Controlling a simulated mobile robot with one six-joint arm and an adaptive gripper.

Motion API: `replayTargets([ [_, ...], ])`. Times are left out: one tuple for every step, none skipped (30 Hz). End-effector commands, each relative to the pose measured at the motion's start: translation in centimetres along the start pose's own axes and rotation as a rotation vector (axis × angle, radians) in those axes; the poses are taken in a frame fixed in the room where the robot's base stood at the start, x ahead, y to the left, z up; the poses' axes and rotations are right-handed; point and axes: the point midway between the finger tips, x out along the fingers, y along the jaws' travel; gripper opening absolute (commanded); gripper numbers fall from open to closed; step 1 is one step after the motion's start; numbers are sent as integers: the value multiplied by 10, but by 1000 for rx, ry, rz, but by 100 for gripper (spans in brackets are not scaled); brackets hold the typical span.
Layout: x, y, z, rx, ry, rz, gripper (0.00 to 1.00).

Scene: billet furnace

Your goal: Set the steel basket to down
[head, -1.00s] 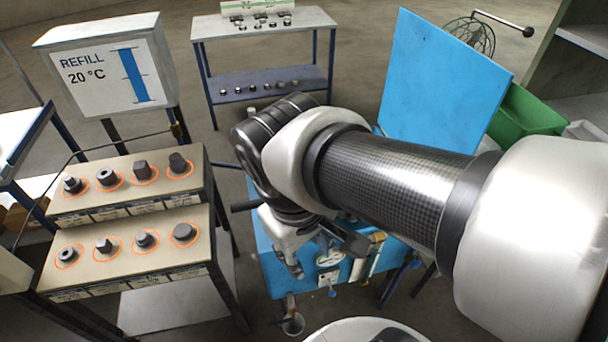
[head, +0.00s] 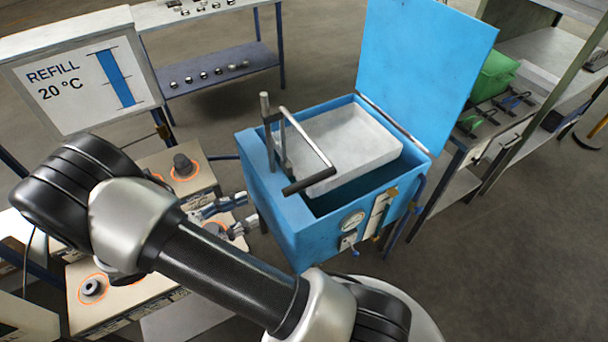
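A blue tank (head: 285,223) stands right of centre with its lid (head: 425,75) raised. A pale grey, flat-topped body (head: 350,142), which I take to be the steel basket, sits high in the tank's opening, above a dark gap at the front. Beside it at the left are upright grey posts and a bent bar handle (head: 308,138) with a dark grip (head: 309,181) over the tank's front rim. My gripper (head: 250,213) is just left of the tank, its fingers apart and empty, clear of the handle.
A gauge (head: 351,220) and small fittings are on the tank's front. My arm covers part of the stepped stand with dark metal pieces (head: 184,165) at left. A refill sign (head: 85,82) stands behind it. A green bin (head: 494,74) is at right. Floor at lower right is clear.

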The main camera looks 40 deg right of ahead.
Motion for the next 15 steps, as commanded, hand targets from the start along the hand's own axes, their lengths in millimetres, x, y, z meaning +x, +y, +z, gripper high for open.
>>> replayTargets([
  [0,0,-2,-6,-11,10,38],
  [2,0,-3,-7,-15,13,38],
  [4,1,-3,-9,-18,15,38],
  [7,1,-3,-9,-18,15,38],
  [10,1,-3,-9,-19,15,38],
  [16,1,-2,-9,-19,14,38],
  [22,1,-2,-9,-19,12,38],
  [27,0,-2,-10,-18,12,38],
  [35,1,-3,-9,-18,12,38],
  [42,0,-2,-10,-19,11,38],
  [48,1,-2,-9,-18,10,38],
  [58,0,-2,-10,-17,10,38],
  [64,0,-2,-10,-17,10,38],
  [71,1,-2,-9,-18,10,38],
  [80,1,-2,-9,-18,9,38],
])
